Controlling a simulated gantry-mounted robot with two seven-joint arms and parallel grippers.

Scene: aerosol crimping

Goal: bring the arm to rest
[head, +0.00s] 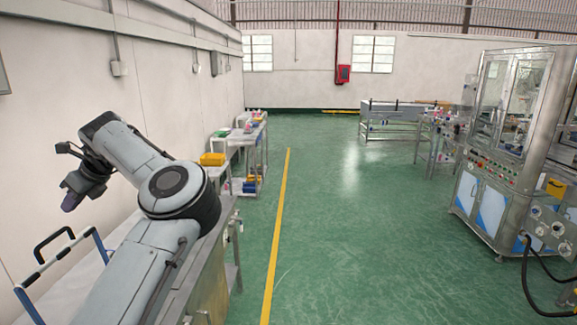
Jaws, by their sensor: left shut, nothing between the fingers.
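My left arm comes in from the lower left and bends at a grey elbow joint. Its dark left gripper (72,203) hangs at the far left, pointing down in front of the white wall. It is shut and I see nothing held in it. It is apart from the shelves and benches in view. My right gripper is not in view.
A cart handle (62,245) stands just below the left gripper. A metal bench (213,285) and a shelf (262,150) with bins line the left wall. A crimping machine (485,205) stands at the right. The green floor (340,240) between is clear.

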